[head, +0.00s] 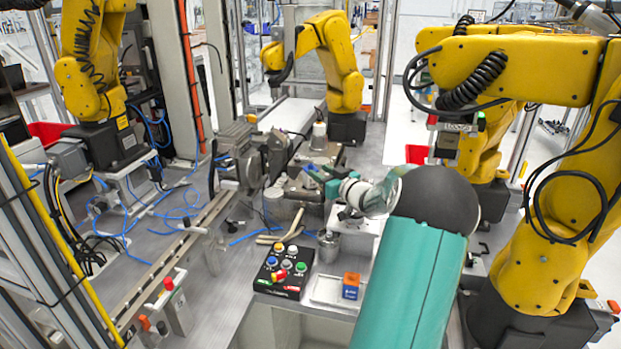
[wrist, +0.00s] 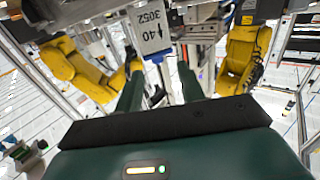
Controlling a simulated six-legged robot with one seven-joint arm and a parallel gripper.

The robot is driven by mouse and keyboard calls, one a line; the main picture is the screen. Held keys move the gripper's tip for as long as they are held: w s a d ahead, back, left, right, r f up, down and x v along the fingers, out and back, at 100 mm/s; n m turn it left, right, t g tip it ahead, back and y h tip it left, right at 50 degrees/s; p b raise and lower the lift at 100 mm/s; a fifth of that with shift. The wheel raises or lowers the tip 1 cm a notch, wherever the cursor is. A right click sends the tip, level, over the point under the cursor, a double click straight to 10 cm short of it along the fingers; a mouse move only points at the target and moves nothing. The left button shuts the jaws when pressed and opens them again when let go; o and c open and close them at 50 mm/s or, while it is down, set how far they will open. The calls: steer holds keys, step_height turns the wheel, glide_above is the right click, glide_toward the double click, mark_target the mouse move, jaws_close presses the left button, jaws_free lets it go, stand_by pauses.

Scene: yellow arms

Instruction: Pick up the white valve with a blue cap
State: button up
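My gripper (head: 321,179) reaches out over the middle of the workbench in the head view, at the end of my teal arm. In the wrist view its two dark green fingers (wrist: 160,88) are wide apart with nothing held between them. My arm hides part of the bench's right side.
A black button box (head: 284,270), a metal pot (head: 328,246) and an orange-and-blue cube (head: 351,286) on a pale tray (head: 325,290) stand near the front. Yellow robot arms (head: 340,62) surround the bench. Loose blue cables lie at left.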

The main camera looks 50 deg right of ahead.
mark_target(312, 166)
steer(key=shift+x, duration=3.1)
steer(key=shift+d, duration=0.2)
jaws_close()
